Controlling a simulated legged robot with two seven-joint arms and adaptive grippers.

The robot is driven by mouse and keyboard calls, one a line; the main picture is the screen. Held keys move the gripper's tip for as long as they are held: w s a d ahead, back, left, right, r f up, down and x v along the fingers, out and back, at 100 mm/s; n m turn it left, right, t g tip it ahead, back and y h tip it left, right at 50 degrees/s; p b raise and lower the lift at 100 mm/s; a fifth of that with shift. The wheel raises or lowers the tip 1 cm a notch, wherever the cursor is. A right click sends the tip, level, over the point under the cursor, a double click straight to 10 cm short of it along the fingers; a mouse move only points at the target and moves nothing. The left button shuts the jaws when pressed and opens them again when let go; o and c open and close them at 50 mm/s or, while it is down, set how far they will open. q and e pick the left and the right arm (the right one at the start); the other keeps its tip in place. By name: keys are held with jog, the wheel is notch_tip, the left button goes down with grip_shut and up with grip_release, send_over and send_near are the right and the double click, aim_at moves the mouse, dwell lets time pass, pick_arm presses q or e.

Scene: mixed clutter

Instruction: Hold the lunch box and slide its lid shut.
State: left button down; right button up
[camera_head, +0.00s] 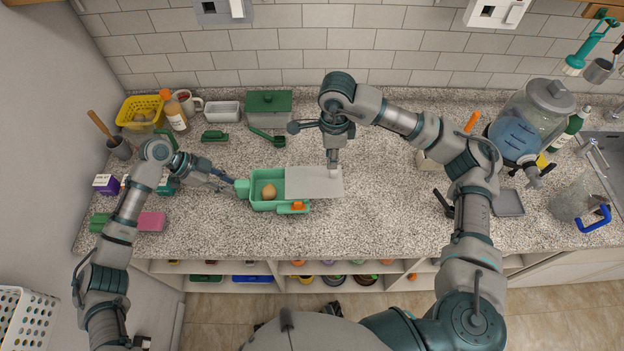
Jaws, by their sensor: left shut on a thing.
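The green lunch box (256,205) sits on the granite counter, left of centre, with a round brown item (269,192) inside. Its grey lid (314,181) covers the right part and sticks out past the right end; the left part is open. My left gripper (236,183) is shut on the box's left end. My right gripper (333,168) points down at the far right part of the lid. Its fingertips are too small to tell whether they are open or touching the lid. An orange-and-green piece (297,207) is at the box's front right.
Behind stand a dark green container (268,102), a white tub (224,112) and a yellow basket (140,112). A green scoop (268,137) lies behind the box. A pink sponge (151,222) lies left. A drink dispenser (527,125) stands right. The counter just right of the lid is clear.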

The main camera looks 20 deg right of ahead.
aim_at(331, 171)
jog(key=shift+f, duration=3.2)
grip_shut()
